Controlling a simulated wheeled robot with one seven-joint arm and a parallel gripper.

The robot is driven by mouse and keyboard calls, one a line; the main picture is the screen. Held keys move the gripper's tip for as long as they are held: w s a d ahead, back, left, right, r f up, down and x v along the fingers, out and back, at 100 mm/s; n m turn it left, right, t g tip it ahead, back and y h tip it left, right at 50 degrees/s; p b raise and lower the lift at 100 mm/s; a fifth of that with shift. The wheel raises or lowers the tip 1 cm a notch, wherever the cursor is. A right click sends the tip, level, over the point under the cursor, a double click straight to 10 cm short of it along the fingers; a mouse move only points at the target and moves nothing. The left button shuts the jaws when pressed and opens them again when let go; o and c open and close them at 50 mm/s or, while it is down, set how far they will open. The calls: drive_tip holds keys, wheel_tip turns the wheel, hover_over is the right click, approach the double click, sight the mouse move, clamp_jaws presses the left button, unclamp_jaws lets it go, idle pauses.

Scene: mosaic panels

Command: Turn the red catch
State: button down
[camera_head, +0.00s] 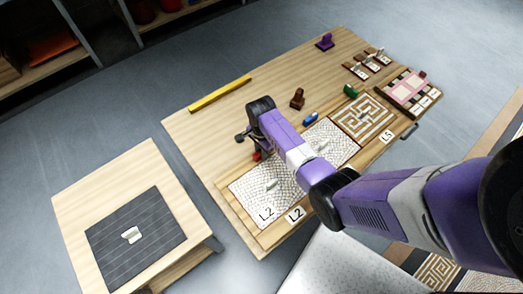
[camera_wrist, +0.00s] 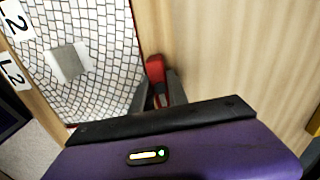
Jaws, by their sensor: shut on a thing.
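The red catch (camera_wrist: 155,68) stands at the edge of a white mosaic panel in the wrist view. My gripper (camera_wrist: 157,100) is shut on it, with a dark finger on either side of its lower part. The catch's upper end shows above the fingers. In the head view a small red part of the catch (camera_head: 257,156) shows just below my gripper (camera_head: 250,142), at the back edge of the mosaic panel (camera_head: 250,192) marked L2. My arm hides part of the panels there.
A maze panel (camera_head: 362,118) marked L5 lies to the right. A brown piece (camera_head: 297,98), a blue piece (camera_head: 310,118) and a green piece (camera_head: 351,90) stand behind the panels. A yellow bar (camera_head: 220,95) lies at the table's back left. A smaller table (camera_head: 85,200) stands at left.

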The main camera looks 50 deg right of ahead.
drive_tip(key=n+p, duration=0.1)
drive_tip(key=n, duration=0.3)
drive_tip(key=shift+r, duration=0.1)
drive_tip(key=n+p, duration=0.1)
drive_tip(key=n, duration=0.3)
drive_tip(key=n+p, duration=0.1)
drive_tip(key=n, duration=0.4)
drive_tip(key=shift+n+p, duration=0.35)
drive_tip(key=shift+n, duration=1.75)
drive_tip(key=c, duration=1.3)
unclamp_jaws()
